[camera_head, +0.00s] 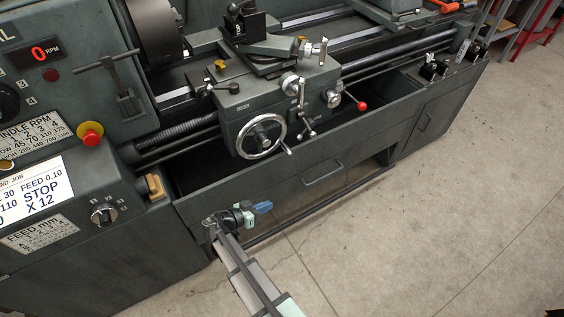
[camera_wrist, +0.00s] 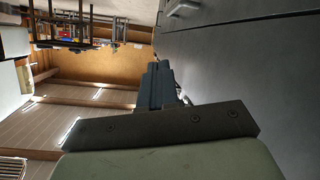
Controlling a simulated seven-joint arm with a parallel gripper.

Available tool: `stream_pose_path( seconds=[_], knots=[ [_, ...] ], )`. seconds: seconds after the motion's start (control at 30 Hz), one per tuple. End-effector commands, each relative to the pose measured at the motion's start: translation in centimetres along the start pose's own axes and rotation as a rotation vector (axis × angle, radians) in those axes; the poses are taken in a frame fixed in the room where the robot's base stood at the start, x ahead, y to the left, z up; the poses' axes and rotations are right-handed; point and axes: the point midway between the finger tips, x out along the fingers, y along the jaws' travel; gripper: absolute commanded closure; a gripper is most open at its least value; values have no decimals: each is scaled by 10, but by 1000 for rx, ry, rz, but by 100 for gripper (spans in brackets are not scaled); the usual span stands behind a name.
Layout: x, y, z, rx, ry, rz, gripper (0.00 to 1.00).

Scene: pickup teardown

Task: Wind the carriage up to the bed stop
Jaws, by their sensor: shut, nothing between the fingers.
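The lathe carriage (camera_head: 240,107) is a grey block astride the bed ways, right of the chuck. Its round silver handwheel (camera_head: 261,137) is on its front, with a small crank handle (camera_head: 286,150) at the wheel's lower right. I cannot pick out the bed stop for sure. My gripper (camera_head: 264,207), with blue fingers, is in front of the lathe's lower panel, below and apart from the handwheel. It is shut and empty. In the wrist view the blue fingers (camera_wrist: 160,85) show end to end, together, with nothing held.
A screen (camera_head: 35,190) at left reads "FEED 0.10" and "STOP X 12". A red button (camera_head: 90,134) and a black knob (camera_head: 103,214) are on the headstock. A red-tipped lever (camera_head: 361,105) sticks out right of the handwheel. The floor (camera_head: 440,220) at right is clear.

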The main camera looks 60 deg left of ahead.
Motion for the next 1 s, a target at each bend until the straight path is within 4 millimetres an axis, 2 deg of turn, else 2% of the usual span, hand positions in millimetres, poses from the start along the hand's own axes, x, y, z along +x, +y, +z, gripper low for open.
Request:
stream_pose_path(
  seconds=[0.03,0.1,0.2,0.27,0.4,0.6,0.8,1.0],
  knots=[
    [4,-4,10,-23,55,9,100],
    [7,-5,14,-41,147,23,100],
    [9,-8,10,-43,286,36,100],
    [6,-11,1,-28,369,40,100],
    [-10,-17,-31,37,556,34,100],
    [-32,-14,-60,146,742,15,100],
    [-34,-9,-65,233,768,5,100],
    [-23,-7,-75,242,766,2,100]
  ],
)
